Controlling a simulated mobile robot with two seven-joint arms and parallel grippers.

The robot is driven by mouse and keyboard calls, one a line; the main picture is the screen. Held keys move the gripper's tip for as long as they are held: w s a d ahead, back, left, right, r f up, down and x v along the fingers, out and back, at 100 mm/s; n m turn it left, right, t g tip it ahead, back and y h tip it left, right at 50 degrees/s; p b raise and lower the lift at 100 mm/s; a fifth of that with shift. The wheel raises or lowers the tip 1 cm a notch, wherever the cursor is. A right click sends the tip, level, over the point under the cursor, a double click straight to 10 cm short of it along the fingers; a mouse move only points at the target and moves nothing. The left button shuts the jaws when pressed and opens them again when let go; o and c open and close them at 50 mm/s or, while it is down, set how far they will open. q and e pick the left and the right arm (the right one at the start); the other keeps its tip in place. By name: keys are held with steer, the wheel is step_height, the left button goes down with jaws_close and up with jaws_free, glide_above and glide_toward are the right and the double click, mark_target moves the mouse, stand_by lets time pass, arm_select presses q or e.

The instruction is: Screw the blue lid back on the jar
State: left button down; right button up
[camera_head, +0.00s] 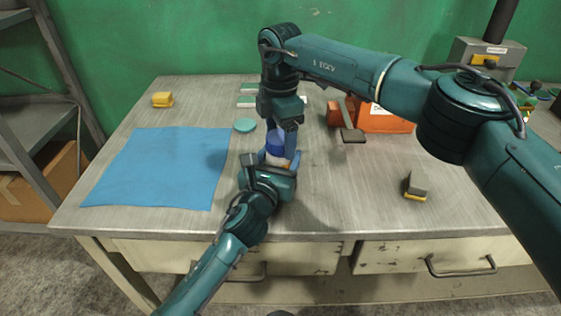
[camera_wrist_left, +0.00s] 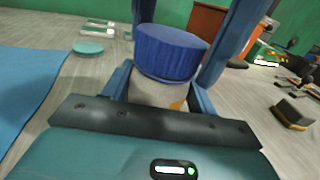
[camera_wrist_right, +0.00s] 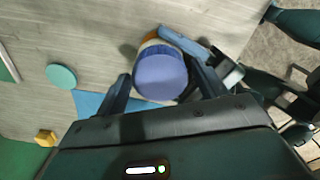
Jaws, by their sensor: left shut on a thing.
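The jar (camera_wrist_left: 160,93), pale with an orange patch, stands on the workbench. My left gripper (camera_head: 279,160) is shut on its body from the near side, one finger on each side. The blue lid (camera_head: 275,146) is on top of the jar; it also shows in the left wrist view (camera_wrist_left: 170,52) and from above in the right wrist view (camera_wrist_right: 160,75). Whether its thread is engaged is hidden. My right gripper (camera_wrist_right: 160,84) points down over the jar, its fingers on either side of the lid. It looks open, with a narrow gap at the left finger.
A blue cloth (camera_head: 160,165) lies left of the jar. A teal disc (camera_head: 244,125) lies behind and left, and a yellow block (camera_head: 162,99) at the back left. A brush-like block (camera_head: 415,188) and an orange box (camera_head: 385,120) are to the right. The bench front is clear.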

steer(key=shift+o, duration=0.5)
steer(key=shift+r, duration=2.25)
steer(key=shift+c, duration=0.5)
